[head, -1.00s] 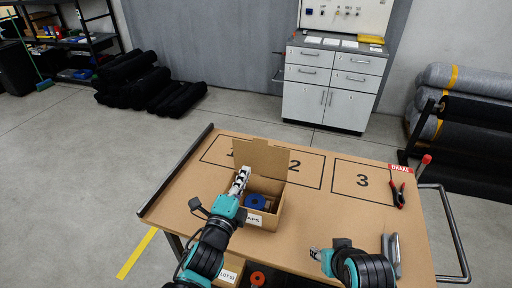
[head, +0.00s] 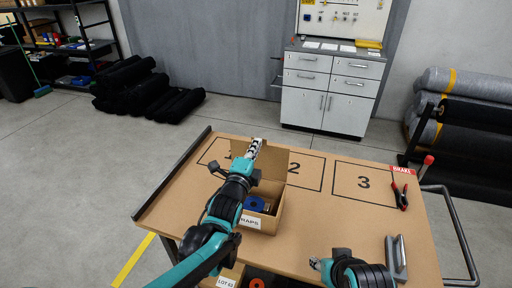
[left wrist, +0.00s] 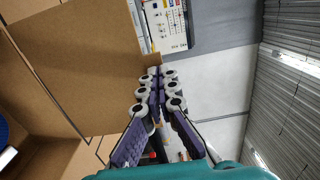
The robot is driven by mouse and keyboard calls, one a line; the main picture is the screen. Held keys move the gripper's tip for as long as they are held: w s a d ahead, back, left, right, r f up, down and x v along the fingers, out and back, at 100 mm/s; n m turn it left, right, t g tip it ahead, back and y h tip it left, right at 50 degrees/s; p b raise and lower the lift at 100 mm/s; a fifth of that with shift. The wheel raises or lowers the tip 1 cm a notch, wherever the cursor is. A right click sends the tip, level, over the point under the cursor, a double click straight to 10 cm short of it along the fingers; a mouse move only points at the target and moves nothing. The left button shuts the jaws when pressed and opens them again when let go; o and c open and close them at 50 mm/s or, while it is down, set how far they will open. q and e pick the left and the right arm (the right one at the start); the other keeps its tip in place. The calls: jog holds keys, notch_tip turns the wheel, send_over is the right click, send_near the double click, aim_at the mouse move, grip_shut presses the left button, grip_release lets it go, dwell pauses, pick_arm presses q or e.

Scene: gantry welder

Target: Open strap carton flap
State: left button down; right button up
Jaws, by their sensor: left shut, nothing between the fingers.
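The strap carton (head: 262,223) is a brown box with a white label, standing on the cart top. Its far flap (head: 278,162) stands up at the back; it also shows in the left wrist view (left wrist: 75,60). A blue roll (head: 256,203) lies inside. My left gripper (head: 254,146) is shut and empty, at the flap's upper edge. In the left wrist view its fingertips (left wrist: 155,78) are together near the flap's edge; I cannot tell whether they touch. My left arm hides the carton's left part. My right gripper (head: 316,263) is low at the front; its jaws are unclear.
The cart top (head: 320,215) has marked areas 1, 2 and 3. Red-and-black clamps (head: 401,196) and a grey metal piece (head: 397,255) lie at the right. A dark rail (head: 172,178) edges the left side. A labelled box (head: 228,279) sits below the front.

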pick_arm(q)
jog(key=w+d+g+y+p, duration=0.1)
jog(key=w+d+g+p, duration=0.1)
jog(key=w+g+p, duration=0.2)
jog(key=shift+w+d+f+p, duration=0.25)
jog(key=shift+w+p, duration=1.15)
jog(key=shift+w, duration=0.9)
jog(key=shift+s, duration=0.1)
